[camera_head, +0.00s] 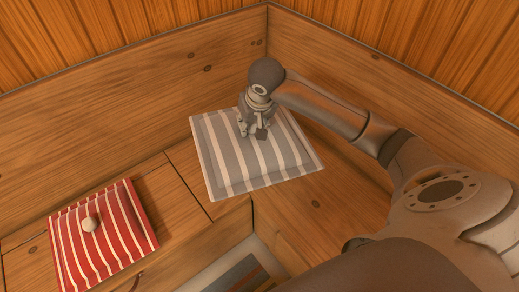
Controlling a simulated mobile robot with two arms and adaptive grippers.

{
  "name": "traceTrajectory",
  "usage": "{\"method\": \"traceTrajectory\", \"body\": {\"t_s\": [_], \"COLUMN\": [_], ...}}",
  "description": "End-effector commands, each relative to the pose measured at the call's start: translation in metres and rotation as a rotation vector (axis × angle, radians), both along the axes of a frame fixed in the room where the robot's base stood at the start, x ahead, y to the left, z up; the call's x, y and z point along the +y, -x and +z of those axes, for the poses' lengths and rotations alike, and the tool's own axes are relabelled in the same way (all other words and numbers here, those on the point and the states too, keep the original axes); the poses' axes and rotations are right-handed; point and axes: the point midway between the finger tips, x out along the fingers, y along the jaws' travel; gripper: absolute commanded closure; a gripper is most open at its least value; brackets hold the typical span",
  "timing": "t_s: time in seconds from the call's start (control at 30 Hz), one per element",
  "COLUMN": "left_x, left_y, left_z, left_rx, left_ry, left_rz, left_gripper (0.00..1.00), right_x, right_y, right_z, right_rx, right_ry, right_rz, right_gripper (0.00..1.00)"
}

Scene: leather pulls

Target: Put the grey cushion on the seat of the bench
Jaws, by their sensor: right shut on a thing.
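The grey cushion (219,160) has white stripes and lies flat over the corner of the wooden bench seat (181,205). My right gripper (252,133) comes from the right, points down and is shut on the upper middle of the grey cushion, hiding a small part of it. I cannot tell whether the cushion touches the seat or hangs just above it. My left gripper is not in view.
A red and white striped cushion (118,243) with a pale round knob lies on the seat at the left. Wooden backrest boards (130,110) meet in the corner behind. A striped rug (235,277) shows below the seat edge.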

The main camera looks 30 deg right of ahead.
Motion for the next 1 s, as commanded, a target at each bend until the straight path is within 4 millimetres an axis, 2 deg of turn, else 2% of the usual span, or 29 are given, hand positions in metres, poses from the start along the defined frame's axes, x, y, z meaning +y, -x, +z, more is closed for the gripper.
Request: {"method": "traceTrajectory", "body": {"t_s": [0.03,0.2,0.3,0.47,0.67,0.93,1.0], "left_x": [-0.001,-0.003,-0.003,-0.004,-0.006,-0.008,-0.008], "left_y": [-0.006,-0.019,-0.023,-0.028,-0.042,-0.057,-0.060], "left_z": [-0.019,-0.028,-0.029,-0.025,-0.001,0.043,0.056], "left_rx": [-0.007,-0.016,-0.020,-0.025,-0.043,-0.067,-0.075], "left_ry": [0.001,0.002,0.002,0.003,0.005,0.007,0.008], "left_rz": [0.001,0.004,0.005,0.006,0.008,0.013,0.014], "left_gripper": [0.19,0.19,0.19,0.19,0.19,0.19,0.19], "right_x": [-0.009,-0.032,-0.040,-0.049,-0.073,-0.110,-0.115], "right_y": [-0.002,-0.006,-0.008,-0.011,-0.038,-0.078,-0.084], "right_z": [-0.032,-0.075,-0.088,-0.098,-0.114,-0.138,-0.152], "right_rx": [0.002,0.007,0.006,0.008,0.008,0.009,0.010], "right_ry": [0.002,0.014,0.018,0.024,0.022,0.023,0.022], "right_rz": [-0.015,-0.047,-0.059,-0.068,-0.071,-0.072,-0.069], "right_gripper": [1.00,1.00,1.00,1.00,1.00,1.00,1.00]}}
